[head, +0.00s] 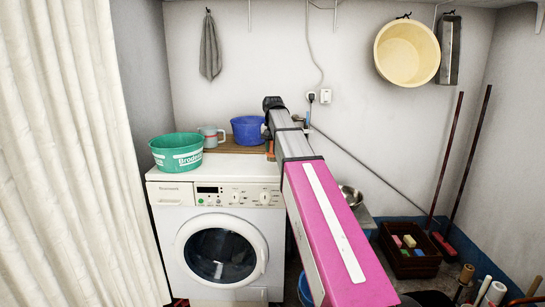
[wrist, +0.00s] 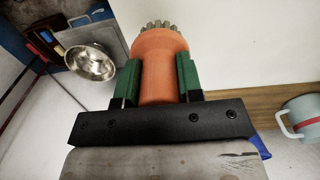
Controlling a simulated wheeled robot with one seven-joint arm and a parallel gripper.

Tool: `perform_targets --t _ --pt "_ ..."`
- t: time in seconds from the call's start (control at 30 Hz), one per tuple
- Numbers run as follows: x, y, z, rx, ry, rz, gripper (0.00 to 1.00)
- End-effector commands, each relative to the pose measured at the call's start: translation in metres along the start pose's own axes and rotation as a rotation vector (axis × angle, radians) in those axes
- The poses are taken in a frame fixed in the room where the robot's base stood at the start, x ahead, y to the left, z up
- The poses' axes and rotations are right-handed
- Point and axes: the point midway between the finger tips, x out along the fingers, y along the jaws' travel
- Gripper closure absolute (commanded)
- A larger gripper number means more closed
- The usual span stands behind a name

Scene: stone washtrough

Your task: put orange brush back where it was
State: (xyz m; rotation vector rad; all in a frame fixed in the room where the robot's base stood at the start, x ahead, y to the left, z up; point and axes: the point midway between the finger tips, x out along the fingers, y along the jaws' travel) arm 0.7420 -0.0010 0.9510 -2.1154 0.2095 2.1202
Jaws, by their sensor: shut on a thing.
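The orange brush (wrist: 160,52), with grey bristles at its far end, sits between the green fingers of my gripper (wrist: 159,78) in the wrist view. The gripper is shut on it. In the head view a small orange part of the brush (head: 271,154) shows below the end of my pink and grey arm, above the back right of the washing machine top. My arm hides most of the gripper there. I cannot tell whether the brush touches anything.
A washing machine (head: 170,190) carries a green basin (head: 177,152). A mug (head: 211,136) and blue basin (head: 247,130) stand on the wooden board (head: 222,148) behind. A metal bowl (head: 351,196) and dark crate (head: 410,262) lie right. A curtain (head: 75,150) fills the left.

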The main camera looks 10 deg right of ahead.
Motion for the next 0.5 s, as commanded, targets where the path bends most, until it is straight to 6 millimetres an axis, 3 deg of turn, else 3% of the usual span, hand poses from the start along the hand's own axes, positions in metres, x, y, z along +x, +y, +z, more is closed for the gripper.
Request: perform_targets --t 0.3,0.5 --pt "0.037 0.0 0.001 0.0 -0.001 0.0 0.93" --pt "0.037 -0.001 0.0 -0.001 0.0 0.0 0.93"
